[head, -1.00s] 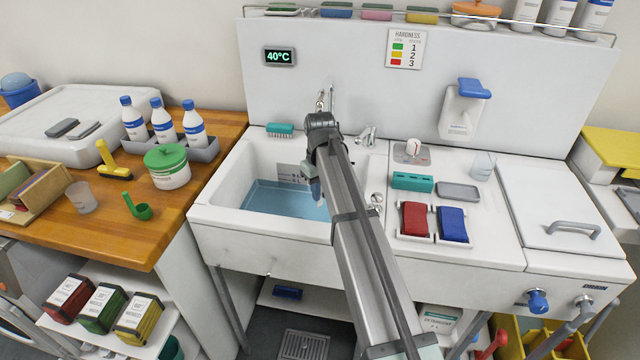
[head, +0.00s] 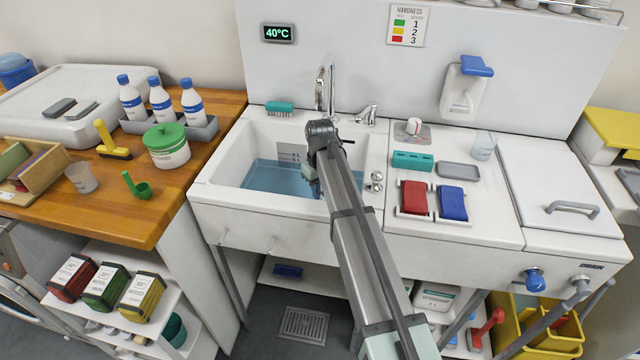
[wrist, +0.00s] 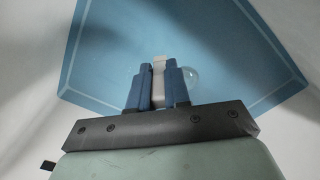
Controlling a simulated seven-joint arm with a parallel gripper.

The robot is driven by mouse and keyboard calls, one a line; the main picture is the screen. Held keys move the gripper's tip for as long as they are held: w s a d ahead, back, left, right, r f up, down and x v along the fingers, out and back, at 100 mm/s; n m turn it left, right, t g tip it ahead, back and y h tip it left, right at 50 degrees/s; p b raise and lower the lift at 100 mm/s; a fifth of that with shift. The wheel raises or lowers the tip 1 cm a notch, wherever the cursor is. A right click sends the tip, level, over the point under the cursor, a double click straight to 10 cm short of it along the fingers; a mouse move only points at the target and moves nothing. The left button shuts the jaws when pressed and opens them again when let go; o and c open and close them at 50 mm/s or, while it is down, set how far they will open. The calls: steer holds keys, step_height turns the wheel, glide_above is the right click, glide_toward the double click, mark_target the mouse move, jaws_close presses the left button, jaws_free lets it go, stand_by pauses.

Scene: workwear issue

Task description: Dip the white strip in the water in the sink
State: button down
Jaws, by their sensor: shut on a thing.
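The white strip (wrist: 158,80) is pinched between the blue fingers of my gripper (wrist: 157,90) in the wrist view. Its far end points to the blue water (wrist: 110,45). A faint round outline, like a ripple, lies on the water beside the fingertips. In the head view my gripper (head: 313,188) is down inside the sink (head: 225,196), low over the right part of the water (head: 275,179). There my arm hides most of the fingers, and the strip cannot be made out. I cannot tell for sure whether the strip's tip touches the water.
A tap (head: 327,90) stands behind my arm. A teal brush (head: 279,108) lies on the back rim. Right of the sink are red (head: 414,198) and blue (head: 452,203) pads and a soap dispenser (head: 465,85). White bottles (head: 160,102) stand on the left counter.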

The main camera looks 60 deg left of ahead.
steer(key=shift+f, duration=2.4)
steer(key=shift+w+d, duration=0.45)
steer(key=shift+s+a, duration=0.45)
stand_by(1.5)
steer(key=shift+r, duration=0.1)
step_height(320, 180, up, 20)
stand_by(1.9)
stand_by(0.3)
